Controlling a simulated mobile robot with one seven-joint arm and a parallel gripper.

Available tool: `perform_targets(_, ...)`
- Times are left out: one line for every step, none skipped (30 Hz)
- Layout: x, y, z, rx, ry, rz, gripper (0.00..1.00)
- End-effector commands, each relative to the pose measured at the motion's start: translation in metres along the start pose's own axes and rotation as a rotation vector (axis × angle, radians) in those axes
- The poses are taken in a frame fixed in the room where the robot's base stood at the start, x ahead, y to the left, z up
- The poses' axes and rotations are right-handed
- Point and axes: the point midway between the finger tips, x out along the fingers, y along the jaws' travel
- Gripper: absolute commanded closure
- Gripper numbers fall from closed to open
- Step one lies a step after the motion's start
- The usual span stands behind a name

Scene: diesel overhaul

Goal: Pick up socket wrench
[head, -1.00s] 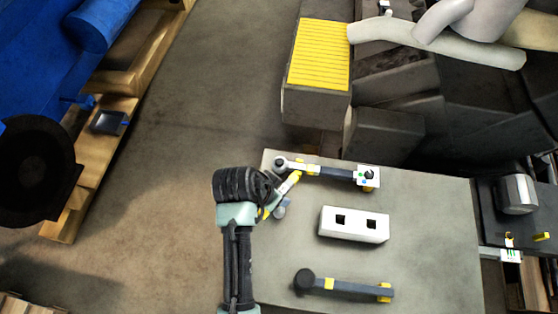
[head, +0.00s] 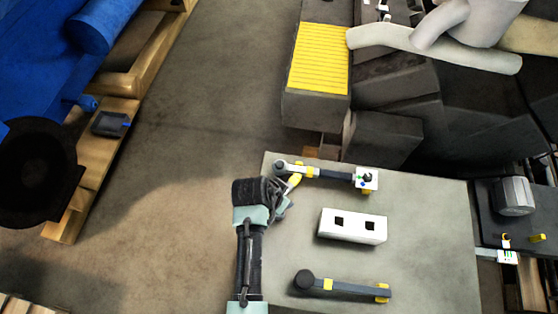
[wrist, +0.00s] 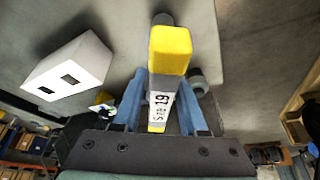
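The yellow-ended tool, apparently the socket wrench, shows large in the wrist view (wrist: 170,52), with a white label reading "19". It lies between the two blue fingers of my gripper (wrist: 162,95), which flank it closely on both sides and look shut on it. In the head view my gripper (head: 286,195) is low over the left edge of the grey table, and a yellow part of the tool (head: 294,180) shows beside it.
A ratchet-like tool (head: 335,175) lies along the table's far edge, close to my gripper. A white block with two square holes (head: 352,225) is to the right. A dark wrench (head: 345,287) lies nearer. The grey table (head: 430,245) has free room at right; open floor lies left.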

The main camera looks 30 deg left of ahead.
Motion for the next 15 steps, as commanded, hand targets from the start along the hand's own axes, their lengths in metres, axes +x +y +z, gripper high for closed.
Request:
perform_targets(-0.0001,-0.0001,0.0,0.0,0.0,0.0,0.69)
perform_targets(-0.0002,-0.0001,0.0,0.0,0.0,0.0,0.74)
perform_targets(-0.0002,-0.0001,0.0,0.0,0.0,0.0,0.81)
perform_targets(-0.0002,-0.0001,0.0,0.0,0.0,0.0,0.87)
perform_targets(-0.0002,-0.0001,0.0,0.0,0.0,0.0,0.92)
perform_targets(-0.0002,-0.0001,0.0,0.0,0.0,0.0,0.99)
perform_targets(-0.0002,-0.0001,0.0001,0.0,0.0,0.0,1.0)
perform_targets(-0.0003,-0.0001,0.0001,0.0,0.0,0.0,1.0)
perform_targets(-0.0003,-0.0001,0.0001,0.0,0.0,0.0,1.0)
perform_targets(-0.0003,-0.0001,0.0001,0.0,0.0,0.0,1.0)
perform_targets(-0.0003,-0.0001,0.0001,0.0,0.0,0.0,1.0)
perform_targets(-0.0003,-0.0001,0.0001,-0.001,0.0,0.0,1.0)
perform_targets(-0.0003,-0.0001,0.0001,-0.001,0.0,0.0,1.0)
perform_targets(-0.0003,-0.0001,0.0001,-0.001,0.0,0.0,1.0)
perform_targets(-0.0003,-0.0001,0.0001,-0.001,0.0,0.0,1.0)
